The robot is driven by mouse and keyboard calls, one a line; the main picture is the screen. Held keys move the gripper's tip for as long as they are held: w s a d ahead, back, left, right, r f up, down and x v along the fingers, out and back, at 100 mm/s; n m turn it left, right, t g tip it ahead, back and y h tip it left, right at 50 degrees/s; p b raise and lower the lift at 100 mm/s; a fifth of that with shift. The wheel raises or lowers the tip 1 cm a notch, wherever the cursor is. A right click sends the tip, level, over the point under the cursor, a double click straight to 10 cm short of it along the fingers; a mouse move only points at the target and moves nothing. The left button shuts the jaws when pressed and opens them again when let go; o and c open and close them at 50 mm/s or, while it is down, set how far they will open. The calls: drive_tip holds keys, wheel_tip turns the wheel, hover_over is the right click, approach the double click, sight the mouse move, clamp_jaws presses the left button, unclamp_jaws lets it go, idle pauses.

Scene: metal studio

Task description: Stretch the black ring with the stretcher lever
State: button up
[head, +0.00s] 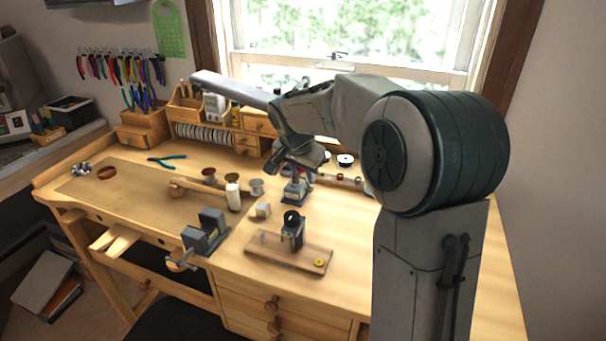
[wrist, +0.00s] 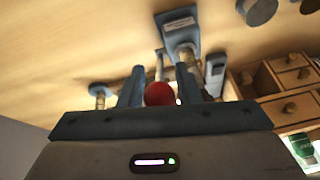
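The stretcher (head: 295,190) stands on the bench below my gripper. Its blue-grey base (wrist: 180,28) also shows in the wrist view, with a metal post. A red ball knob (wrist: 159,94), seemingly the lever's end, sits between my two fingers. My gripper (wrist: 161,80) has its fingers apart, with a narrow gap visible on the knob's right side; contact on the left is unclear. In the head view my gripper (head: 300,158) is partly hidden by its own wrist. I cannot make out the black ring on the stretcher with certainty.
A wooden board (head: 290,254) with a black-topped device (head: 292,222) lies in front. A grey vise (head: 206,232) is at the bench's front edge. A white cylinder (head: 233,196) and several spools stand to the left. A wooden drawer organizer (head: 222,122) stands behind.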

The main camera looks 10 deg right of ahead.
drive_tip(key=shift+w+d+f, duration=0.15)
drive_tip(key=shift+w+f, duration=0.05)
drive_tip(key=shift+f, duration=0.35)
clamp_jaws()
drive_tip(key=shift+f, duration=0.1)
